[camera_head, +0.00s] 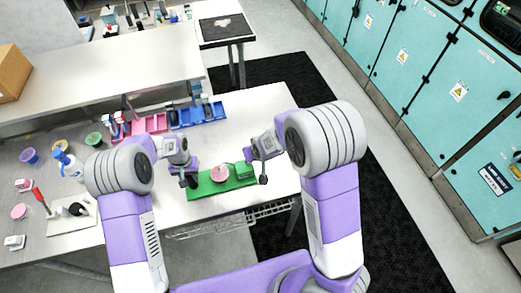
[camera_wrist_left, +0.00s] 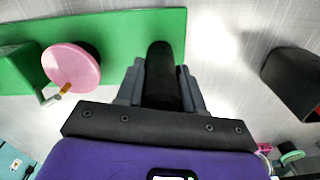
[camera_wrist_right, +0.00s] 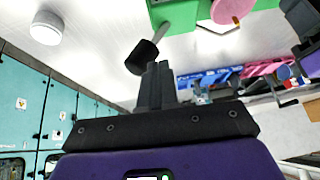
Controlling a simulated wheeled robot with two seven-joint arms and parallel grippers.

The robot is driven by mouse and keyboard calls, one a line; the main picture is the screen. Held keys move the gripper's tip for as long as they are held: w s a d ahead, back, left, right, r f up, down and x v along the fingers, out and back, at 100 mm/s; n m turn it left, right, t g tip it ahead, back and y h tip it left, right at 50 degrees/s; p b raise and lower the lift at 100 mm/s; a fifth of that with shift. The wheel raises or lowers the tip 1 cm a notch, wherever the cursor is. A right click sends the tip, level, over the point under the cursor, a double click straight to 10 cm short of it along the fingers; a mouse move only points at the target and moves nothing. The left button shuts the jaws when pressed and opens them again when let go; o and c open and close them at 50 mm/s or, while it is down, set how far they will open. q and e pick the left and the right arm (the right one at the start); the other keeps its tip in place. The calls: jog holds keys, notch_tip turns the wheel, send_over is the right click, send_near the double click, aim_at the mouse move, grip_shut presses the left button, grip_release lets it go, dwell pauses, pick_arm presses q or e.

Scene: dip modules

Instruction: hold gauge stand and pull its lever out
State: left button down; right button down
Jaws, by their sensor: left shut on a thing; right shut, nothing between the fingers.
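The gauge stand has a green base plate (camera_head: 205,190) lying on the table, with a round pink dial (camera_head: 221,173) and a green block (camera_head: 243,170) on it. My left gripper (camera_head: 188,178) is shut on a black upright post (camera_wrist_left: 163,75) at the plate's left end. The pink dial (camera_wrist_left: 72,67) shows beside it in the left wrist view. The lever, a grey rod with a black knob (camera_wrist_right: 142,57), sticks out from the green block's side. My right gripper (camera_wrist_right: 157,68) is shut and empty, its fingertips close to the knob; whether they touch cannot be told.
Blue bins (camera_head: 197,114) and a pink bin (camera_head: 150,124) stand behind the stand. Cups, a bottle (camera_head: 68,163) and a white board (camera_head: 72,215) with a red-handled tool lie at the left. Teal cabinets (camera_head: 440,95) line the right side. The table right of the bins is clear.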

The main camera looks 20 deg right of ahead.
pick_arm(q)
jog(key=shift+a+f, duration=0.1)
pick_arm(e)
jog(key=v, duration=1.1)
pick_arm(q)
jog(key=c, duration=0.6)
grip_release()
jog(key=shift+r+p, duration=1.9)
jog(key=shift+r, duration=1.95)
pick_arm(e)
notch_tip(320, 180, up, 4)
